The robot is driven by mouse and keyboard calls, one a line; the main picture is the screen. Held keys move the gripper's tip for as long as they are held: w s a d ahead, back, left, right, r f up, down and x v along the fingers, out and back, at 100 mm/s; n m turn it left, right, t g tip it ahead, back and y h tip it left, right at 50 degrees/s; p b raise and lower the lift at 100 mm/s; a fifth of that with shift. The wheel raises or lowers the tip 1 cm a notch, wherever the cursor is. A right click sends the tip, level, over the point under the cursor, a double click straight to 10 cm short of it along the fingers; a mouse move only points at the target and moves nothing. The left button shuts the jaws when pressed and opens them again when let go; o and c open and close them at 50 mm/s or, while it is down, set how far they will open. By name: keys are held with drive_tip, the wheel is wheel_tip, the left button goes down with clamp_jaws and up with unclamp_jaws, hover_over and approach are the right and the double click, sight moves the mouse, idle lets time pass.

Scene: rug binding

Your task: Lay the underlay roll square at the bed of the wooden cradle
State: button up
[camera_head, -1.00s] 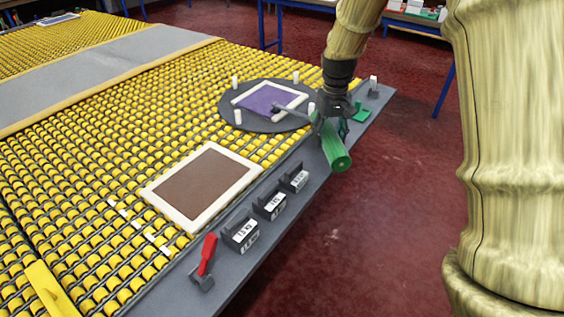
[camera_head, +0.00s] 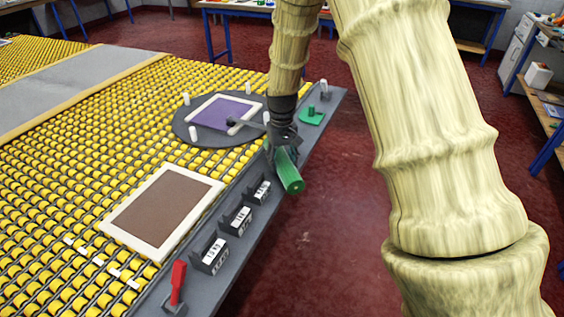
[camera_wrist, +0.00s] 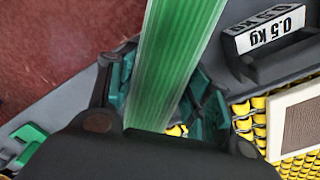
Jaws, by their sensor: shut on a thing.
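The underlay roll is a green ribbed cylinder (camera_head: 289,174). My gripper (camera_head: 281,152) is shut around it, over the grey edge of the roller table. The roll's near end sticks out toward the red floor, tilted in the head view. In the wrist view the roll (camera_wrist: 172,60) runs lengthwise between the two fingers, which lie on either side of it. My fingers partly hide the roll's far part in the head view. I cannot make out the wooden cradle in either view.
The yellow roller table (camera_head: 60,150) holds a brown white-framed panel (camera_head: 163,205) and a purple panel (camera_head: 222,114) on a grey disc with white pegs. Labelled black weights (camera_head: 236,221) and a red lever (camera_head: 178,282) line its edge. Open red floor (camera_head: 340,230) lies to the right.

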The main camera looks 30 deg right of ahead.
drive_tip(key=shift+w+f, duration=0.3)
drive_tip(key=shift+f, duration=0.5)
drive_tip(key=shift+s+r, duration=0.15)
drive_tip(key=shift+s, duration=0.05)
drive_tip(key=o, duration=1.1)
drive_tip(key=shift+w+f, duration=0.1)
drive_tip(key=shift+f, duration=0.1)
drive_tip(key=shift+o, duration=0.5)
drive_tip(key=shift+r, duration=0.15)
